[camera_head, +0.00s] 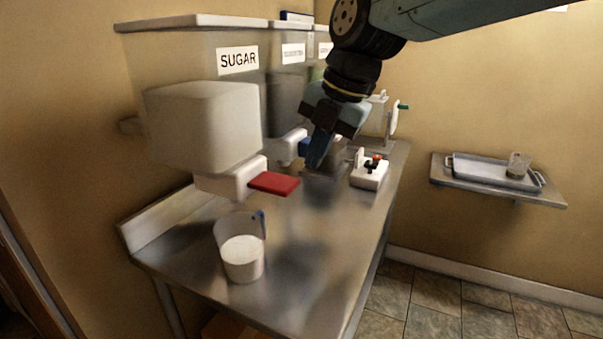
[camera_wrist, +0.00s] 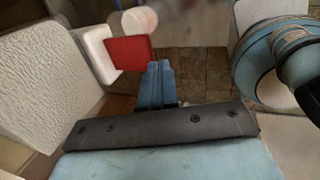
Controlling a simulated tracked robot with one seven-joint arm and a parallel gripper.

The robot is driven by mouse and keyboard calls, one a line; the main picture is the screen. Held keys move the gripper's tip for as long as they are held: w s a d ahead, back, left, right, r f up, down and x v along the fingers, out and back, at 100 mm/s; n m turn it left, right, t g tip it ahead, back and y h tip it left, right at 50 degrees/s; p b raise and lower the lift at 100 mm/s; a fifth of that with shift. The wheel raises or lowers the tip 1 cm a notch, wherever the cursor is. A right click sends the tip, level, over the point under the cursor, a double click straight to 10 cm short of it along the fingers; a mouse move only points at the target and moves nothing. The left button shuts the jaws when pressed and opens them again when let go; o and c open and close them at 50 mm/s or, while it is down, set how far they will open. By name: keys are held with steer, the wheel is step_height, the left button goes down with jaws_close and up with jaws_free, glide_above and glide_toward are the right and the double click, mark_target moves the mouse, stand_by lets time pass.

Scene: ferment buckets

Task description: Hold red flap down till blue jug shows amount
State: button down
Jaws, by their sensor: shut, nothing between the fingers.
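The red flap (camera_head: 274,184) sticks out from the white spout of the sugar bin (camera_head: 205,120) and looks roughly level. In the wrist view the red flap (camera_wrist: 129,53) is just left of my fingertips, with a small gap in the picture. My gripper (camera_head: 317,160) is shut and empty, pointing down, to the right of and higher than the flap in the head view. The clear jug (camera_head: 241,252) with a blue handle stands upright on the counter below the spout. It holds white sugar in its lower part. Its scale marks are too small to read.
The steel counter (camera_head: 300,250) is clear right of the jug. More labelled bins stand behind, one with a blue flap (camera_head: 304,147) close to my gripper. A white device (camera_head: 370,171) with a dark and red top sits farther back. A wall shelf holds a tray (camera_head: 480,171).

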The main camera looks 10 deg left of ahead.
steer(key=shift+d+v, duration=0.15)
steer(key=shift+v, duration=0.9)
steer(key=shift+d+v, duration=0.15)
steer(key=shift+v, duration=0.9)
steer(key=shift+s+f, duration=0.1)
steer(key=shift+s, duration=0.05)
steer(key=s+d+f+m+t+h, duration=0.1)
steer(key=s+d+f+m, duration=0.1)
steer(key=d+m, duration=0.6)
steer(key=s+d+f+m+t+h, duration=0.1)
steer(key=d+f+m, duration=0.3)
steer(key=d+m, duration=0.5)
steer(key=s+d+f+m+t+h, duration=0.1)
steer(key=s+d+f+m+t, duration=0.1)
steer(key=d+m, duration=0.7)
steer(key=s+f+m, duration=0.1)
steer(key=m, duration=0.5)
steer(key=shift+h, duration=0.4)
